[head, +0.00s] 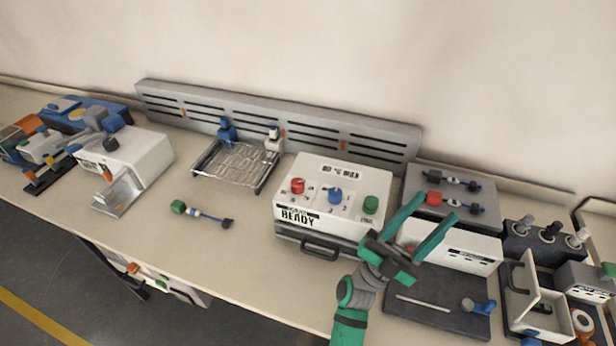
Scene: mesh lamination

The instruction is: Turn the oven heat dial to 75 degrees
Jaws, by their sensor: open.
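The oven (333,215) is a white box in the middle of the bench with a black handle on its front and a panel reading READY. On its sloped top are a red dial (297,186), a blue dial (335,195) and a green knob or button (371,204). The marks around the dials are too small to read, so I cannot tell which is the heat dial or its setting. My gripper (430,214) has green fingers spread open and empty. It is right of the oven, apart from the dials in the picture, and partly covers the white unit behind it.
A wire rack (238,165) stands left of the oven. A green-ended tool (203,214) lies on the bench. A grey box with knobbed rods (450,190), a dark tray (437,303) and an open white drawer (533,300) crowd the right. The bench left of the oven is mostly clear.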

